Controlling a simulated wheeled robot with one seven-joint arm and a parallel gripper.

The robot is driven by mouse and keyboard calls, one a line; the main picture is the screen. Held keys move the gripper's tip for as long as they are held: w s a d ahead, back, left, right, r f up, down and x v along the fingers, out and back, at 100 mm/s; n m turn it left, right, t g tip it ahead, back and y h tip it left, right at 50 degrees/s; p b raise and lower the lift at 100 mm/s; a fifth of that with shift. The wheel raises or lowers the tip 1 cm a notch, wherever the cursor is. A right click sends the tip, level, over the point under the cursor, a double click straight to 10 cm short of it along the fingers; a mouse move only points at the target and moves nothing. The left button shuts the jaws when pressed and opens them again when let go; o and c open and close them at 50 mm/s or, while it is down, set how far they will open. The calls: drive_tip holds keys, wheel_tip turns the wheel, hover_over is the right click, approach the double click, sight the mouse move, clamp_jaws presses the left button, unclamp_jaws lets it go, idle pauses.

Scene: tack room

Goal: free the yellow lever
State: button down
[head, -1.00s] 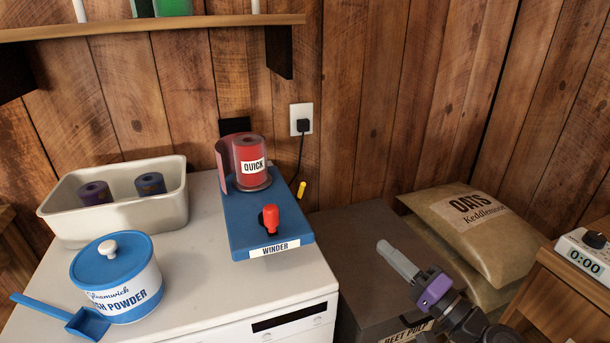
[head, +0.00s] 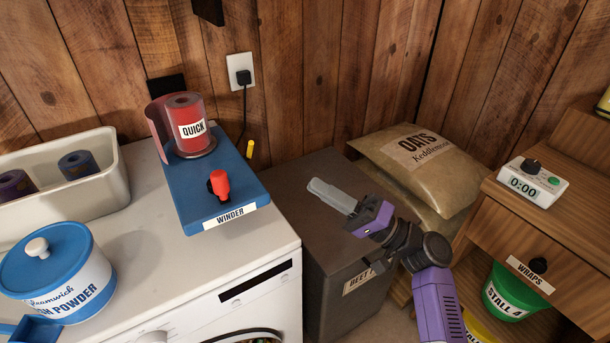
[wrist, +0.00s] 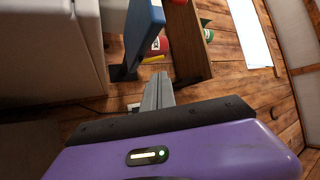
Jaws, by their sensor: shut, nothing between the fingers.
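The yellow lever (head: 250,149) is a short stub at the right edge of the blue winder (head: 180,193), close to the black cable (head: 244,115). Its lower end is hidden behind the winder's edge. The winder stands on the white washing machine and bears a red roll (head: 180,137) labelled QUICK, with a loose flap at its left, and a red knob (head: 220,185). My gripper (head: 312,187) is shut and empty, right of the winder and apart from it, over the dark chest. Its closed fingers show in the wrist view (wrist: 158,90), below the winder's blue edge (wrist: 143,30).
The dark chest (head: 340,245) and oats sack (head: 415,160) lie beside and beyond my arm. A timer (head: 533,183) sits on the wooden cabinet at right. A white bin (head: 100,190) and a blue-lidded powder tub (head: 60,275) stand left on the machine. The chest top is mostly clear.

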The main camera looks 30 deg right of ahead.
drive_tip(key=p+x, duration=0.1)
drive_tip(key=x, duration=1.1)
drive_tip(key=shift+w+a+p, duration=0.15)
drive_tip(key=shift+w+p, duration=0.05)
drive_tip(key=shift+p, duration=0.15)
drive_tip(key=shift+r, duration=0.1)
